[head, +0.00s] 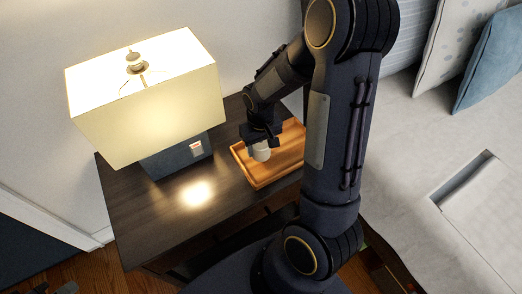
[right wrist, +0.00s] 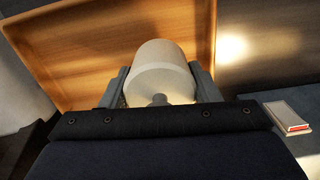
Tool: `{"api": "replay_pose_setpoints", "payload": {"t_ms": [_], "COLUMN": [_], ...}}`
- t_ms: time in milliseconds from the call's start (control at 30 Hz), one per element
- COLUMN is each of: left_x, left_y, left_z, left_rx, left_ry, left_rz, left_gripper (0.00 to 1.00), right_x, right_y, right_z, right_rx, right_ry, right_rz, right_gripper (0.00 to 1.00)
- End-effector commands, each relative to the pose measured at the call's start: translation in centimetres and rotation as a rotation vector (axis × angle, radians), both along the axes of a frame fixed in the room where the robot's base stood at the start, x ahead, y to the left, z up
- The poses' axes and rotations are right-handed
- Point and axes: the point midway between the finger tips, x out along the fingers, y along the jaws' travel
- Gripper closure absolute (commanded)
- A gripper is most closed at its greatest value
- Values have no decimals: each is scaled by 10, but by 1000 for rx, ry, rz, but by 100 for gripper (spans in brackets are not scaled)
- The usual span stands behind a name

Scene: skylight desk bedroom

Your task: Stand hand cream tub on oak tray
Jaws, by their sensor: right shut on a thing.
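The white hand cream tub (head: 261,153) is between the fingers of my right gripper (head: 262,142), over the left part of the oak tray (head: 265,183). In the right wrist view the tub (right wrist: 160,62) fills the gap between the two fingers of my right gripper (right wrist: 160,88), with the tray's wood (right wrist: 75,50) behind it. I cannot tell whether the tub's base touches the tray. A dark piece at the bottom left edge of the head view looks like my left gripper (head: 64,288); its fingers are mostly cut off.
A lamp with a lit cream shade (head: 150,95) and blue base (head: 175,158) stands left of the tray on the dark wooden nightstand (head: 150,215). The nightstand's front left is clear. A bed (head: 430,170) with pillows lies to the right. My right arm hides part of the tray.

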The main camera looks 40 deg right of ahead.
Motion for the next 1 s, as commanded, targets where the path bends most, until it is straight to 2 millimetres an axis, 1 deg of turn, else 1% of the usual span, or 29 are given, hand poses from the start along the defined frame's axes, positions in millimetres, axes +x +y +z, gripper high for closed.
{"api": "replay_pose_setpoints", "payload": {"t_ms": [33, 100, 167, 433, 600, 633, 767, 1000], "left_x": [0, 0, 0, 0, 0, 0, 0, 0], "left_y": [0, 0, 0, 0, 0, 0, 0, 0], "left_z": [0, 0, 0, 0, -6, -4, -4, -3], "left_rx": [0, 0, 0, 0, 0, 0, 0, 0], "left_ry": [0, 0, 0, 0, 0, 0, 0, 0], "left_rz": [0, 0, 0, 0, 0, 0, 0, 0], "left_gripper": [100, 100, 100, 100, 100, 100, 100, 100], "right_x": [-3, -3, -3, -2, -2, -2, -2, -2], "right_y": [1, 1, 1, 1, 1, 1, 1, 1], "right_z": [-10, -19, -24, -26, -32, -30, -30, -29], "right_rx": [1, 1, 0, 1, 1, 1, 1, 1], "right_ry": [9, 8, 7, 3, 3, 3, 4, 4], "right_rz": [1, 1, 1, 1, 1, 1, 1, 1], "right_gripper": [69, 69, 69, 69, 69, 40, 23, 22]}}
